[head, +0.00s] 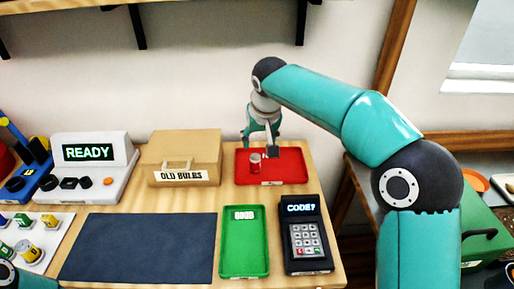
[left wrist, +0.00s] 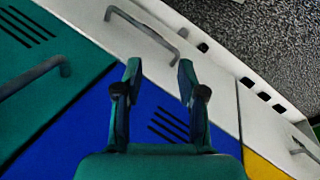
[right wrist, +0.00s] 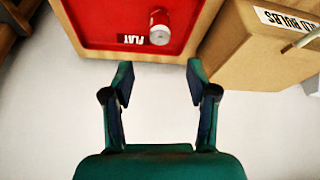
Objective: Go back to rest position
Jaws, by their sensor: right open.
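My right gripper (head: 262,134) is over the red tray (head: 291,169) at the back of the table in the head view. In the right wrist view the right gripper (right wrist: 158,82) is open, with nothing between its fingers. A small grey and red cylinder (head: 255,163) stands in the red tray; it also shows in the right wrist view (right wrist: 160,28), apart from the fingers. My left gripper (left wrist: 155,80) is open and empty in the left wrist view, over blue, white and green panels with handles. In the head view only a bit of my left arm shows at the lower left.
A cardboard box labelled OLD BULBS (head: 205,150) stands left of the red tray. A green GOOD tray (head: 244,262), a CODE? keypad (head: 305,268), a dark mat (head: 140,248) and a READY device (head: 115,150) share the table. A shelf (head: 60,8) hangs above.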

